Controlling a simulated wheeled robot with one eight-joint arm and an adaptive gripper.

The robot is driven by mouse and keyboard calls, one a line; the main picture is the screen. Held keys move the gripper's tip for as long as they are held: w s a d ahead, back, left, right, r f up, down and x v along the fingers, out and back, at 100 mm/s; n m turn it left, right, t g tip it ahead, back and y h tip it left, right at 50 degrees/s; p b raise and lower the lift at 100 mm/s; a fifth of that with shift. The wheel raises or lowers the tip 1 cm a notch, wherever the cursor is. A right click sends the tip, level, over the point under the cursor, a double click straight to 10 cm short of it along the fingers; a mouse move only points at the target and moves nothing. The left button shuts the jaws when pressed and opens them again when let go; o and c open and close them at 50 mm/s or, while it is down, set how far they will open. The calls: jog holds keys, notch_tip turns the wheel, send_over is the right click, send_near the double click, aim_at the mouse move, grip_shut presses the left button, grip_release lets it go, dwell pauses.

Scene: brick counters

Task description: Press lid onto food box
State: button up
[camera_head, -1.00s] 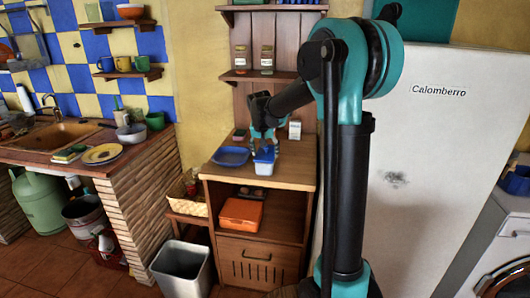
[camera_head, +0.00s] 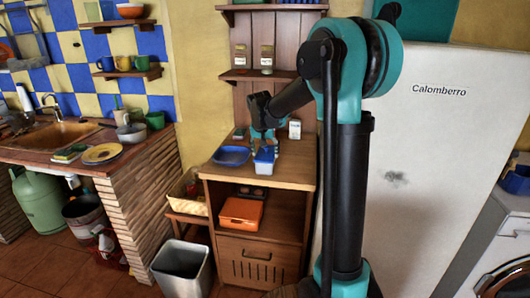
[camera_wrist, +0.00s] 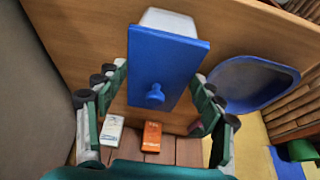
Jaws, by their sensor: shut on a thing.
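The food box (camera_head: 263,169) is a small white container on the wooden cabinet top, near its front edge. The blue lid (camera_head: 265,155) is rectangular and lies over the box. In the wrist view the lid (camera_wrist: 172,62) has a round knob, and a white end of the box (camera_wrist: 168,20) shows past its far edge. My gripper (camera_wrist: 160,76) is shut on the lid, with one finger at each long side. It also shows in the head view (camera_head: 265,146), above the box. The lid covers most of the box, and I cannot tell whether it is fully seated.
A blue dish (camera_head: 231,156) stands left of the box and shows in the wrist view (camera_wrist: 225,88). A white carton (camera_head: 295,129) stands at the back, with an orange packet (camera_wrist: 152,137) near it. An orange container (camera_head: 241,213) is on the shelf below. The white fridge (camera_head: 430,160) is at right.

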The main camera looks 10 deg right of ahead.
dwell(0.4)
jog(key=o, duration=1)
jog(key=shift+o, duration=1)
jog(key=shift+r, duration=0.1)
jog(key=shift+r, duration=3.4)
grip_shut()
